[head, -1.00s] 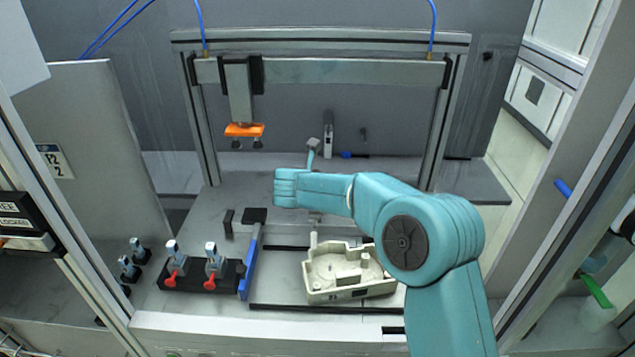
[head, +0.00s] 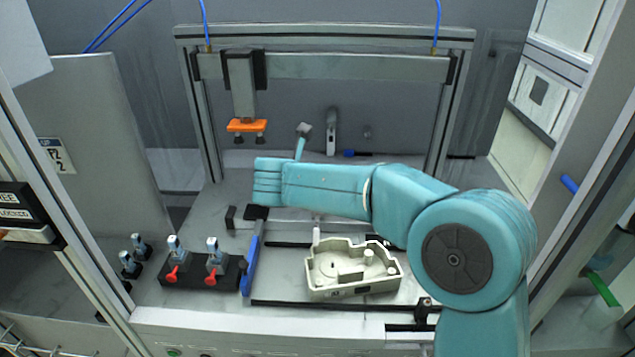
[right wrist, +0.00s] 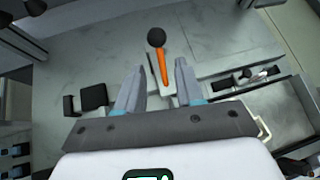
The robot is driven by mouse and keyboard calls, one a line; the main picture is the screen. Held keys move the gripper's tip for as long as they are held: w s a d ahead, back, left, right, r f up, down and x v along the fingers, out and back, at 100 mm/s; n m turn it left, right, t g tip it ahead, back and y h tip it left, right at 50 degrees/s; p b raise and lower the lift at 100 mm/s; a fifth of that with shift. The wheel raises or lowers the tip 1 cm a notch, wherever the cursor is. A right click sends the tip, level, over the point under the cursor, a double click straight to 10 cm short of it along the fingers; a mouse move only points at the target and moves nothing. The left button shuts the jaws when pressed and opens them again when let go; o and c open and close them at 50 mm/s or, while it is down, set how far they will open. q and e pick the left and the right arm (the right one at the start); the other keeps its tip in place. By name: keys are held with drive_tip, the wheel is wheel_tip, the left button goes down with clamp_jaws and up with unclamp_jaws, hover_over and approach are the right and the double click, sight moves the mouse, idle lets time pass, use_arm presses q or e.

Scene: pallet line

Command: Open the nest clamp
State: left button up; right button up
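The clamp handle (right wrist: 163,66), an orange lever with a black ball knob, stands up from the plate in the right wrist view. My right gripper (right wrist: 159,67) is open, with its two grey fingers apart and nothing held. The handle appears between and beyond the fingertips; I cannot tell whether either finger touches it. In the head view my teal right arm reaches in from the right and hides the handle and the fingers. A cream housing (head: 325,283) lies on the fixture plate in front of my arm. My left gripper is not in view.
A blue bar (head: 251,265) and a black block with red-handled clamps (head: 202,284) stand left of the housing. An orange press head (head: 247,126) hangs from the gantry frame (head: 330,68) at the back. Black rails (head: 300,304) border the housing.

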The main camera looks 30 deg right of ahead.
drive_tip(key=v, duration=0.7)
